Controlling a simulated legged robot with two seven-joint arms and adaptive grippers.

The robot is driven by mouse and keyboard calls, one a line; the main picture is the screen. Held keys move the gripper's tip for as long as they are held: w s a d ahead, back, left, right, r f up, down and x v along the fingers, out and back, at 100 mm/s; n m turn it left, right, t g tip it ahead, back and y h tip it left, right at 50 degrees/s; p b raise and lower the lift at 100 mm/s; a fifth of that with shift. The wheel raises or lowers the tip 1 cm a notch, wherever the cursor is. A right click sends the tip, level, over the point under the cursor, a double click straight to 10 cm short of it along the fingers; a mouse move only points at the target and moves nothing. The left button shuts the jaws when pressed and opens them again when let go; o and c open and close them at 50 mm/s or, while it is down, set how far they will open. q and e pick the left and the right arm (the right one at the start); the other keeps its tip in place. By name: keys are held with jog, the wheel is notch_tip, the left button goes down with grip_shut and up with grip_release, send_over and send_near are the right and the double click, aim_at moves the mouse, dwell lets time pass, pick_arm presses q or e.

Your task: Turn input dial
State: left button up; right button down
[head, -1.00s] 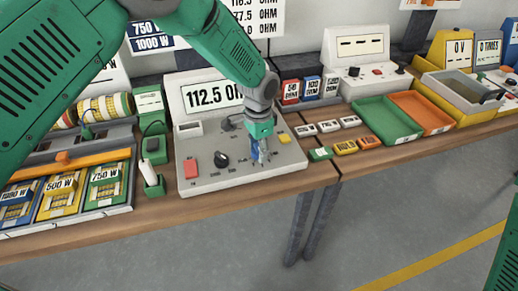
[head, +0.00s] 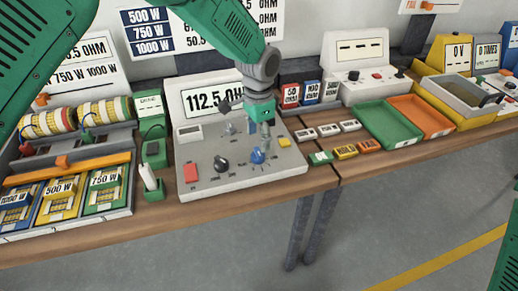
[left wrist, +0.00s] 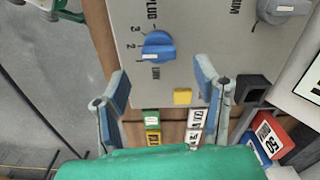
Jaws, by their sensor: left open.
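The grey test console (head: 240,178) has a sloped panel with a display reading 112.5 OHM. On the panel are a blue dial (head: 257,156), a black dial (head: 221,163) and a grey dial (head: 230,128). My left gripper (head: 258,128) is open and empty above the panel, just behind the blue dial in the head view. In the left wrist view, the blue dial (left wrist: 158,46) lies beyond the open fingertips, apart from them, near marks 2 and 3. A yellow button (left wrist: 182,96) shows between the fingers. My right gripper is out of view.
A red button (head: 190,172) is at the panel's left. A green holder with a white stick (head: 152,182) stands left of the console. Small labelled blocks (head: 345,152), a green tray (head: 389,122) and an orange tray (head: 424,115) lie to the right.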

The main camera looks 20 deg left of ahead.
aim_at(258, 150)
pick_arm(q)
notch_tip(258, 150, up, 5)
jog(key=shift+r, duration=0.2)
dwell(0.3)
